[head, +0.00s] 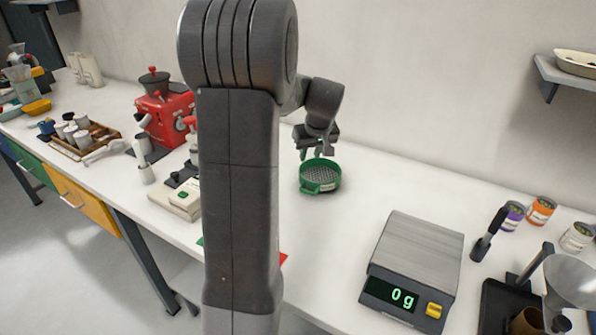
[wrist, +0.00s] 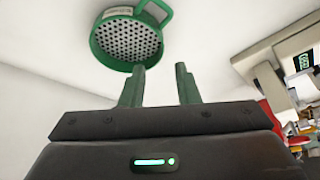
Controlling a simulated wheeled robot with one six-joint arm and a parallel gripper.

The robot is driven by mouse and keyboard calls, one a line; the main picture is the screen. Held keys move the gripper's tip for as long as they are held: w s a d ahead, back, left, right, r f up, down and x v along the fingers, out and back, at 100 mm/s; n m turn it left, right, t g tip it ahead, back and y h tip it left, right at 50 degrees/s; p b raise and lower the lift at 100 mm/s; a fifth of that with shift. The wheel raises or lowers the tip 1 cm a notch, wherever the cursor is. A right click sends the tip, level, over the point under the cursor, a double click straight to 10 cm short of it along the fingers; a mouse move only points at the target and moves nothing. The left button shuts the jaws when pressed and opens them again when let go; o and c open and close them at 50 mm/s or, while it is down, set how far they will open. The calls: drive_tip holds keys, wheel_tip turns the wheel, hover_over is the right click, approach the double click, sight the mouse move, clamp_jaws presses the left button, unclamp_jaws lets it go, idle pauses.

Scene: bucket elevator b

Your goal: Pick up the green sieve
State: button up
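The green sieve (head: 320,176) sits on the white counter in the head view, right of my arm column. It is round, with a grey perforated mesh, a pale label and a loop handle at its rim. My gripper (head: 318,153) is just above and behind the sieve, pointing down. In the wrist view the sieve (wrist: 127,40) lies ahead of the fingertips, slightly left. My gripper (wrist: 160,68) has its two fingers apart with nothing between them. I cannot tell whether a finger touches the rim.
A scale (head: 415,262) reading 0 g stands to the right. A red machine (head: 165,108), a beige device (head: 178,198) and a wooden tray (head: 85,137) are to the left. Small jars (head: 540,209) and a funnel stand (head: 570,282) are far right. The counter around the sieve is clear.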

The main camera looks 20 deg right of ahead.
drive_tip(key=p, duration=0.1)
hover_over(305, 183)
wheel_tip(305, 183, down, 8)
drive_tip(key=shift+r, duration=0.1)
drive_tip(key=shift+w+p+x, duration=0.25)
drive_tip(key=shift+p+x, duration=0.65)
drive_tip(key=shift+x, duration=1.05)
drive_tip(key=shift+w+f, duration=0.25)
drive_tip(key=shift+f, duration=0.35)
clamp_jaws()
